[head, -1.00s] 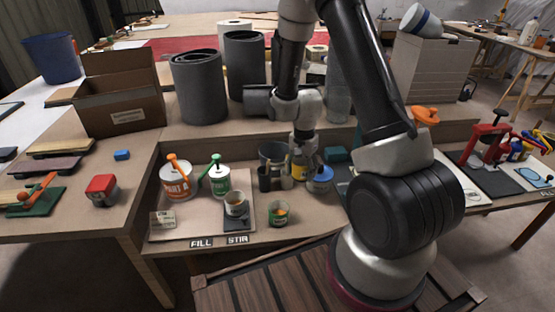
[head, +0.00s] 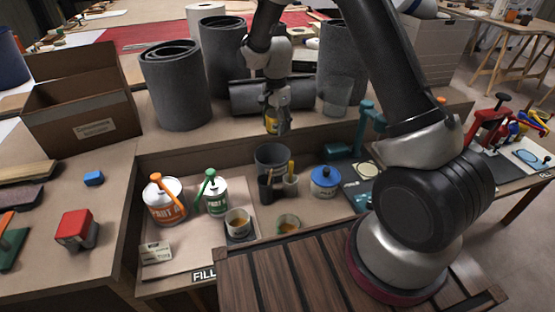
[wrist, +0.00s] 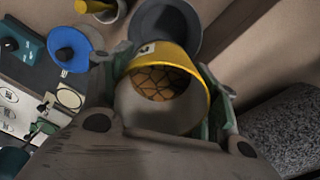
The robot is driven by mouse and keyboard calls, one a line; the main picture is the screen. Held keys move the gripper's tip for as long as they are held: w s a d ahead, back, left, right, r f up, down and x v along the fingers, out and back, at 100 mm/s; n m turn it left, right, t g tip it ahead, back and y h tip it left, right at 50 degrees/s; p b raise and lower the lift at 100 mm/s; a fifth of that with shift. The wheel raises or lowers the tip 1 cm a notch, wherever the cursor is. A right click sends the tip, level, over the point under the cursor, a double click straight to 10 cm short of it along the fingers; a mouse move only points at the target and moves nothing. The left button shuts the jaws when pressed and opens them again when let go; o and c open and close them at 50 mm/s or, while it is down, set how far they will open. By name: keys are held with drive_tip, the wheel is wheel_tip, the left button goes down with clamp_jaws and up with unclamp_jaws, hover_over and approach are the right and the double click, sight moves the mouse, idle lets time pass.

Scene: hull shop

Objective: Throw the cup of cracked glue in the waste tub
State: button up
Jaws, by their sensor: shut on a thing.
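My gripper (head: 276,122) is shut on the cup of cracked glue (head: 271,125), raised above the bench. In the wrist view the cup (wrist: 190,65) has a yellow band and a pale inside. Amber glue with dark cracks shows in it. A dark grey round tub (head: 271,156), which looks like the waste tub, stands on the bench below the gripper in the head view. In the wrist view the tub (wrist: 190,40) shows just beyond the cup's rim, partly hidden by it. The cup is apart from the tub's floor.
A tool holder (head: 265,188) and a blue-lidded pot (head: 323,183) stand near the tub. Large grey rolls (head: 176,85) stand on the raised shelf behind. Paint-like cans (head: 163,203) and a glue cup (head: 237,224) are at front left. A teal press (head: 368,125) is at right.

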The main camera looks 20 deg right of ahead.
drive_tip(key=shift+f, duration=2.85)
drive_tip(key=o, duration=1.1)
wheel_tip(320, 180, up, 12)
drive_tip(key=shift+w+r, duration=0.1)
